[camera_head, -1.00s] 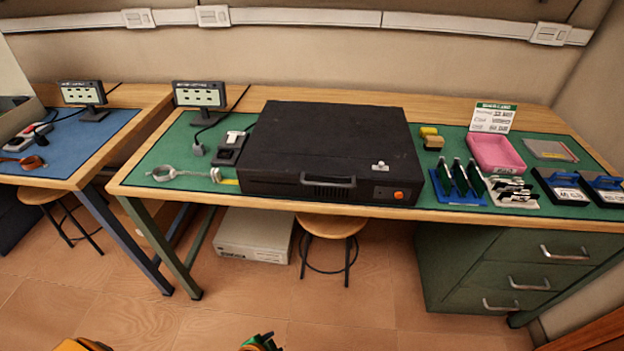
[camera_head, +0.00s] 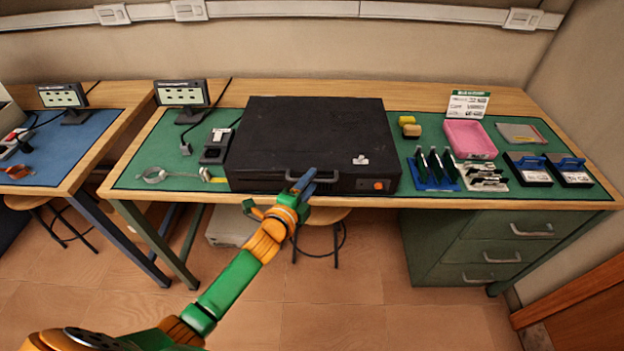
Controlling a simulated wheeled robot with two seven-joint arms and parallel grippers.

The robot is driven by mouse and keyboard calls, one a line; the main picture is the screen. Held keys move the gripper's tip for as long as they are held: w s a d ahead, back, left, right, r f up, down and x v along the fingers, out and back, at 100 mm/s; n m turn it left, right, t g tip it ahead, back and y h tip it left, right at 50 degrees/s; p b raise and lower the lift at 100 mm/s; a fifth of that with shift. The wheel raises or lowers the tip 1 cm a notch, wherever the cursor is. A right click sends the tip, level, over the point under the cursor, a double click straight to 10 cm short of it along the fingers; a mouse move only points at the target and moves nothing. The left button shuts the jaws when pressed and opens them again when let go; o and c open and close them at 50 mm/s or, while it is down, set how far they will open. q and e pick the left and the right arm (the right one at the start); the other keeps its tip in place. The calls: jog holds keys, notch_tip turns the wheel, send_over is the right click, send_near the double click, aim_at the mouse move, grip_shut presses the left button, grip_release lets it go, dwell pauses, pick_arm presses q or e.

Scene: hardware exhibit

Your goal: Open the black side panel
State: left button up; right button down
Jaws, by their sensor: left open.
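A black case (camera_head: 310,134) lies flat and closed on the green mat of the workbench. Its front face has a grey bar handle (camera_head: 325,178) and an orange button (camera_head: 378,185). A small pale piece (camera_head: 361,159) sits on its top near the front edge. My left gripper (camera_head: 304,184) is in front of the case at the handle, its blue fingers open and overlapping the left end of the handle. I cannot tell whether the fingers touch the handle. My right gripper is not in view.
Right of the case stand a blue rack (camera_head: 432,172), a pink tray (camera_head: 470,139) and two black-and-blue boxes. A wrist strap (camera_head: 153,174) and a small monitor (camera_head: 182,95) are on the left. Green drawers (camera_head: 490,245) and a stool are below the bench.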

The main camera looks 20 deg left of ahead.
pick_arm(q)
jog(key=shift+x, duration=0.85)
jog(key=shift+s, duration=0.1)
grip_shut()
dwell(0.7)
